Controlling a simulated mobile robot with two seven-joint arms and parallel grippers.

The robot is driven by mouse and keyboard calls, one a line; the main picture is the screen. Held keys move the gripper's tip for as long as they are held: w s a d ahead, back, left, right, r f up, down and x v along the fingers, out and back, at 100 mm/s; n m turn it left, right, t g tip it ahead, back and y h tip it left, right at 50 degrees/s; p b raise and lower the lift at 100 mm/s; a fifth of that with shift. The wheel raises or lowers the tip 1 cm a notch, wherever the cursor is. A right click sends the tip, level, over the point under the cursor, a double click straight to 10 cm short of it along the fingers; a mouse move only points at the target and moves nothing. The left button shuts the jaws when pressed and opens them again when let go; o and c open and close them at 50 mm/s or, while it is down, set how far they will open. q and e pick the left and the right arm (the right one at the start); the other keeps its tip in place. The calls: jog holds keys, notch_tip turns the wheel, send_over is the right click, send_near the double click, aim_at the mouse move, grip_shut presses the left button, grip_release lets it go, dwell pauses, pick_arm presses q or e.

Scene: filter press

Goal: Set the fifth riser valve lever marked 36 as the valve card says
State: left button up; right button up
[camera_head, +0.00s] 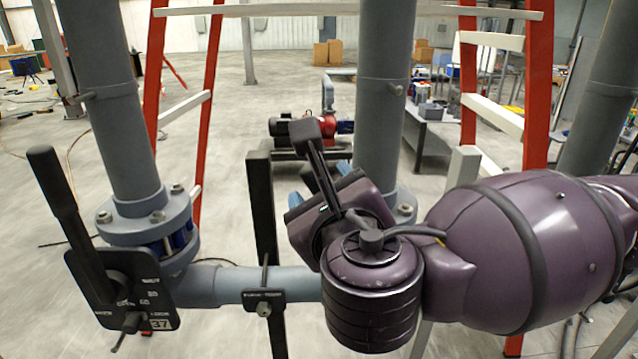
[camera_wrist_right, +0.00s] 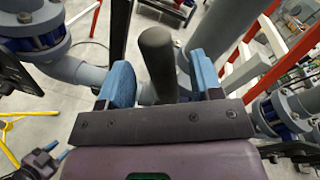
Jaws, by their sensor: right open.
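A black lever grip (camera_wrist_right: 158,58) stands between the two blue fingers of my right gripper (camera_wrist_right: 162,76) in the wrist view. The fingers are apart, with a gap visible beside the grip. The lever's lower end is hidden behind the palm, and no number on it shows. In the head view my right gripper (camera_head: 319,184) is at the centre, and its body and arm hide that lever and its plate. A different black lever (camera_head: 62,205), on a plate marked 37 (camera_head: 160,324), stands at the left, tilted up-left. No valve card is readable.
Grey risers (camera_head: 110,110) with bolted flanges rise around a horizontal pipe (camera_head: 215,285). A black post (camera_head: 262,215) with a small label stands left of my right gripper. Red and white frames (camera_head: 208,80) stand behind. Open floor lies beyond.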

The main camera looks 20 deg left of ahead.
jog(key=v, duration=0.6)
jog(key=shift+b, duration=0.4)
